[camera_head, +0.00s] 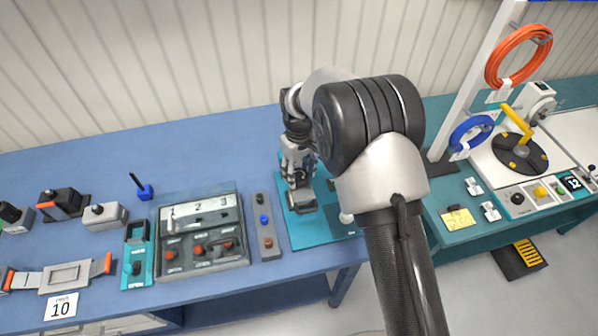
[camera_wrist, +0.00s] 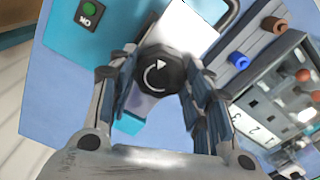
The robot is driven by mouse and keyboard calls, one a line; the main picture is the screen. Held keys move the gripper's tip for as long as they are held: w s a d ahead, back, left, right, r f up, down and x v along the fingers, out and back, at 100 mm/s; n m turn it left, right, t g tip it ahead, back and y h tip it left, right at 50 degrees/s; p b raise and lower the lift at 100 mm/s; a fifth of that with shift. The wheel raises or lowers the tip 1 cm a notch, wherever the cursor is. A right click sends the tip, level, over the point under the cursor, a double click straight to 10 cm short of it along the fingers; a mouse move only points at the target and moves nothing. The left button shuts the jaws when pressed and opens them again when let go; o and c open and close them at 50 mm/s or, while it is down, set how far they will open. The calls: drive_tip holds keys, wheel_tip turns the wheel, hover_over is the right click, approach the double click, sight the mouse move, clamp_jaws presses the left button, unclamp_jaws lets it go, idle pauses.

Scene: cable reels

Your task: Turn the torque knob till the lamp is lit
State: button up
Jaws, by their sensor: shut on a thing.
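A black many-sided knob (camera_wrist: 160,72) with a white curved arrow shows in the wrist view. My gripper (camera_wrist: 158,88) is shut on it, one finger on each side. A round green lamp (camera_wrist: 89,8) with a small dark label sits on the teal panel (camera_wrist: 72,40) at the upper left of the wrist view; I cannot tell whether it is lit. In the head view my gripper (camera_head: 301,196) points down over the teal plate (camera_head: 325,231) on the blue bench. My arm and gripper hide most of the knob and lamp there.
A grey strip with coloured pegs (camera_head: 264,226) and a grey box numbered 1 to 3 (camera_head: 204,258) stand close left of the plate. Orange (camera_head: 518,55) and blue (camera_head: 471,133) cable coils hang on a white post at right. Bare blue bench lies behind the plate.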

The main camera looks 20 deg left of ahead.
drive_tip(key=shift+m, duration=0.6)
drive_tip(key=o, duration=1.1)
drive_tip(key=shift+c, duration=0.2)
wheel_tip(320, 180, up, 12)
idle(0.3)
